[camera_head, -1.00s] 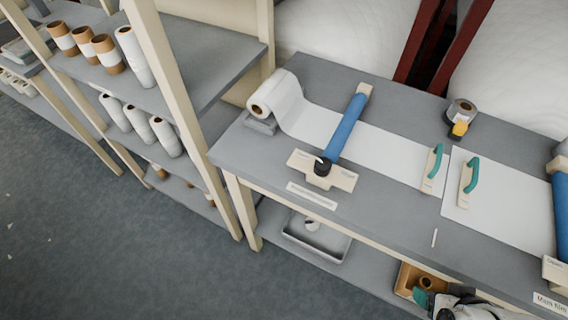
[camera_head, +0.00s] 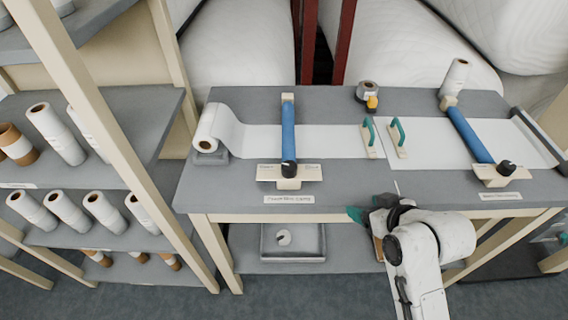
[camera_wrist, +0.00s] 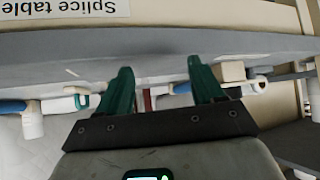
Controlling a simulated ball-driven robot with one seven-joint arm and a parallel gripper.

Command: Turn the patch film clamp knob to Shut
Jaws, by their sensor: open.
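Two film clamps with blue bars lie across the grey table. The left clamp (camera_head: 288,128) has a black knob (camera_head: 289,169) on a cream plate (camera_head: 265,174) at its front end. The right clamp (camera_head: 468,133) has a similar black knob (camera_head: 506,168) on a cream plate. The label (camera_head: 289,199) before the left plate is too small to read surely; the words by each knob are unreadable. My gripper (camera_head: 364,210) is at the table's front edge, right of the left knob and apart from it. In the wrist view my gripper (camera_wrist: 162,82) is open, with nothing between its green fingers.
A white film roll (camera_head: 208,130) feeds under the left bar. Two teal-handled pieces (camera_head: 368,138) (camera_head: 398,137) stand mid-table, with a tape roll (camera_head: 368,91) behind. Shelves with rolls (camera_head: 55,135) stand left. A tray (camera_head: 293,243) sits below the table. The wrist view shows a "Splice table" sign (camera_wrist: 66,10).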

